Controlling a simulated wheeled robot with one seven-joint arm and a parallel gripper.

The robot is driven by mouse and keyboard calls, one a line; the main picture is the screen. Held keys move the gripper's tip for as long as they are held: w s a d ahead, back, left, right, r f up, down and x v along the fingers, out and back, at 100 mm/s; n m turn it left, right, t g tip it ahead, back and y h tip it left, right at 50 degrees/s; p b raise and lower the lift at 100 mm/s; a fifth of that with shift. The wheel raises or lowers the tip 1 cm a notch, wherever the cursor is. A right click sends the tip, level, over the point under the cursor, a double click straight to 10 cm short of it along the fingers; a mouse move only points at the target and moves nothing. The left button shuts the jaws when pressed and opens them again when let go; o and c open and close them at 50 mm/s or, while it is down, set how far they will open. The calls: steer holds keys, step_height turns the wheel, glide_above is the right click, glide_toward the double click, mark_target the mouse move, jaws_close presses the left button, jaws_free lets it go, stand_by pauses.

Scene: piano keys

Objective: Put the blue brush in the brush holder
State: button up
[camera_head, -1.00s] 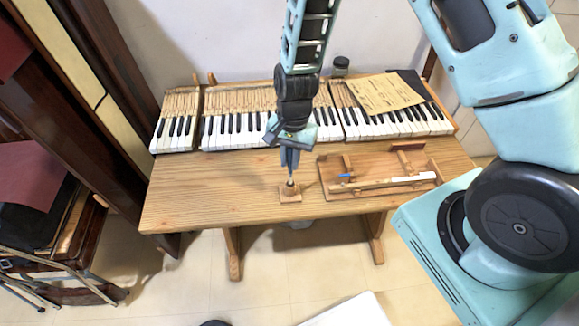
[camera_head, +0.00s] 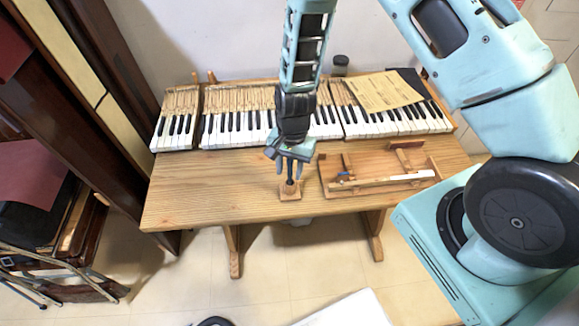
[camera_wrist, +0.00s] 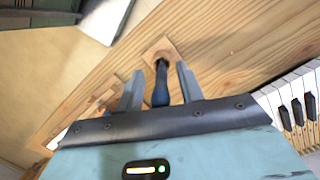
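The brush (camera_head: 290,173) stands roughly upright in the small wooden brush holder (camera_head: 290,194) near the table's front edge. In the wrist view the brush (camera_wrist: 161,85) shows a dark blue handle, and its far end meets the holder (camera_wrist: 153,52). My gripper (camera_head: 290,158) is open above the holder. In the wrist view its two fingers (camera_wrist: 160,88) stand on either side of the handle, with gaps between. The brush's lower tip is hidden inside the holder.
A wooden tray (camera_head: 412,185) with a pale bar and a small blue piece (camera_head: 343,174) lies to the right. Piano keys (camera_head: 240,124) run along the back, with a paper sheet (camera_head: 384,91) over them. The table (camera_head: 200,190) left of the holder is clear.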

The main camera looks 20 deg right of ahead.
steer(key=shift+r, duration=0.1)
step_height(320, 180, up, 11)
steer(key=w+d+b, duration=0.1)
steer(key=b, duration=0.2)
steer(key=s+a+r+n, duration=0.3)
steer(key=s+r+n, duration=0.4)
steer(key=s, duration=0.3)
steer(key=s+a+r+n+t, duration=0.1)
steer(key=s+a+r+n, duration=0.3)
steer(key=s+r+n, duration=0.3)
steer(key=s+n, duration=0.2)
steer(key=s, duration=0.2)
steer(key=shift+r+n+h, duration=0.15)
steer(key=shift+n+h, duration=0.15)
